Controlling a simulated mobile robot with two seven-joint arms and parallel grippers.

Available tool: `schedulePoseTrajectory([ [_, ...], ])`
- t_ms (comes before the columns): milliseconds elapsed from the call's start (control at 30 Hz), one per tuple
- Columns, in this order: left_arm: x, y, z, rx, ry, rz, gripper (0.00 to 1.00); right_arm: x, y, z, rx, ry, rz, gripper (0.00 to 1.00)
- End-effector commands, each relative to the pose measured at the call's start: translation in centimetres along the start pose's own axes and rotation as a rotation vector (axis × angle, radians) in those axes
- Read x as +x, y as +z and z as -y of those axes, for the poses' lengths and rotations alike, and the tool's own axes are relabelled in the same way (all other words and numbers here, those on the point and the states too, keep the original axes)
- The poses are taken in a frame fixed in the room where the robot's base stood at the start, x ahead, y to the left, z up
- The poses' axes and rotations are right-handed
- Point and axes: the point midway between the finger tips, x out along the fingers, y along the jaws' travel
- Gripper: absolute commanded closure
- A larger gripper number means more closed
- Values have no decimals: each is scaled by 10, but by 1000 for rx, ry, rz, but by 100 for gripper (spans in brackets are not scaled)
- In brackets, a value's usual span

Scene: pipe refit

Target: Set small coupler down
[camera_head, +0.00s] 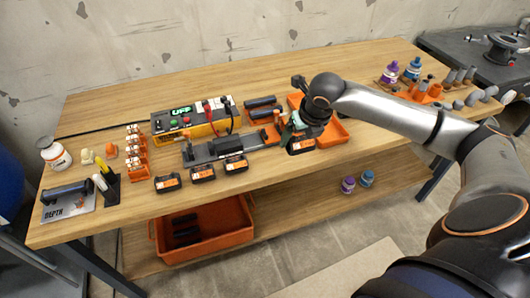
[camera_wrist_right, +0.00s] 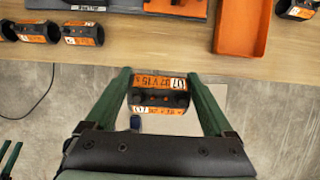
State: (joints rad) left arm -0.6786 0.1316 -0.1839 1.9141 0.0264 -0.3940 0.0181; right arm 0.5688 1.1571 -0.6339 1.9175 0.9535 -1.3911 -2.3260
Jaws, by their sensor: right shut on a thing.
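My right gripper (camera_head: 298,138) is shut on a small coupler (camera_head: 302,146), a dark short pipe piece with an orange label. In the right wrist view the coupler (camera_wrist_right: 158,97) sits between the two green fingers (camera_wrist_right: 160,100), above the floor as seen there, just off the table's front edge. Similar couplers stand on the table: one at left (camera_head: 168,183), one in the middle (camera_head: 203,173) and one near the grey fixture (camera_head: 236,164). My left gripper shows at most as green tips (camera_wrist_right: 10,155) at the wrist view's lower left corner; its jaws are unclear.
A grey fixture (camera_head: 200,153) holding a dark pipe lies behind the couplers. An orange tray (camera_head: 336,133) is beside and behind my right gripper. A tester box (camera_head: 180,122) with cables stands farther back. An orange bin (camera_head: 215,238) sits on the lower shelf. Bare wood lies along the front edge.

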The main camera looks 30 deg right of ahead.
Motion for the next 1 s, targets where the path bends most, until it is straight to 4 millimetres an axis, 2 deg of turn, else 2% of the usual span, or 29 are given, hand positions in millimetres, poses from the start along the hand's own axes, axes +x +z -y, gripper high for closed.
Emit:
schedulePoseTrajectory([
  [267,0,0,0,0,0,0,50,42,35,-34,0,4,0,69],
  [400,3,3,0,0,0,0,50,76,40,-45,0,1,-2,69],
  [533,4,4,0,0,0,0,50,95,45,-52,-1,0,0,69],
  [800,5,6,0,-1,0,0,50,111,48,-58,-2,0,1,69],
  [1000,5,5,0,-1,0,0,50,137,37,-58,-2,-1,-2,69],
])
